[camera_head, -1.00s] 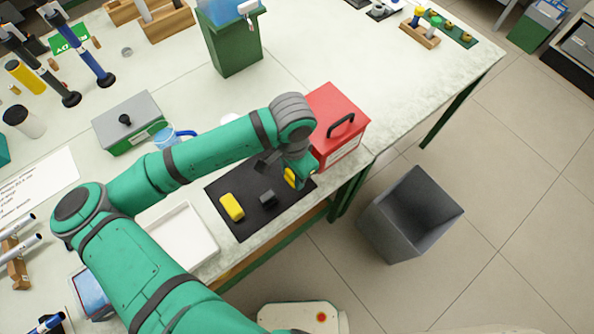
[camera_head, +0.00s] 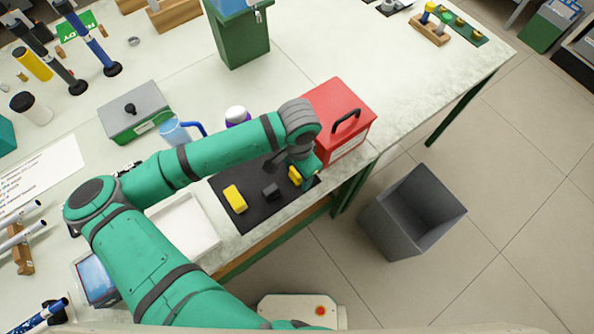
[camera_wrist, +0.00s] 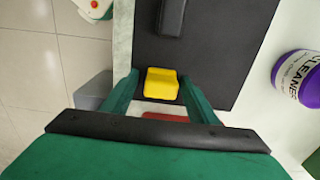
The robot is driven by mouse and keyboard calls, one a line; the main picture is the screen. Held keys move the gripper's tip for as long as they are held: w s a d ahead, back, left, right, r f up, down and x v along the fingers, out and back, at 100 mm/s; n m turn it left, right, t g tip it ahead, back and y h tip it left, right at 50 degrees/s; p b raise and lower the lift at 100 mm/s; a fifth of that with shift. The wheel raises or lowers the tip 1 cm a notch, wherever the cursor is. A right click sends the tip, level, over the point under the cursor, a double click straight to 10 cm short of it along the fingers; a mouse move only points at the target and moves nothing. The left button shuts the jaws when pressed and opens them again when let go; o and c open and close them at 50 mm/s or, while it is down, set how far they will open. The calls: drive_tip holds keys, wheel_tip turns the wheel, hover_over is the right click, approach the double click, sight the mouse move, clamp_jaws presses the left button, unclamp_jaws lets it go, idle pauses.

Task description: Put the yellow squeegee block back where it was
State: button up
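A yellow block (camera_head: 295,176) is at my gripper, at the right end of the black mat (camera_head: 246,219). In the wrist view this yellow block (camera_wrist: 161,83) lies between the two green fingers of my gripper (camera_wrist: 158,76). A gap shows at the left finger; the right finger is close to the block, and contact is unclear. My gripper looks open around it. A second yellow block (camera_head: 234,199) lies on the left part of the mat, with a dark block (camera_head: 270,192) between the two. Which yellow block is the squeegee block is not marked.
A red toolbox (camera_head: 338,112) stands right beside my gripper. A white tray (camera_head: 184,228) is left of the mat, and a purple-and-white cleaner bottle (camera_wrist: 298,76) stands behind it. A grey bin (camera_head: 412,212) is on the floor past the table edge.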

wheel_tip(320, 180, up, 12)
drive_tip(key=shift+r, duration=0.15)
idle(0.6)
drive_tip(key=shift+w, duration=0.1)
idle(0.4)
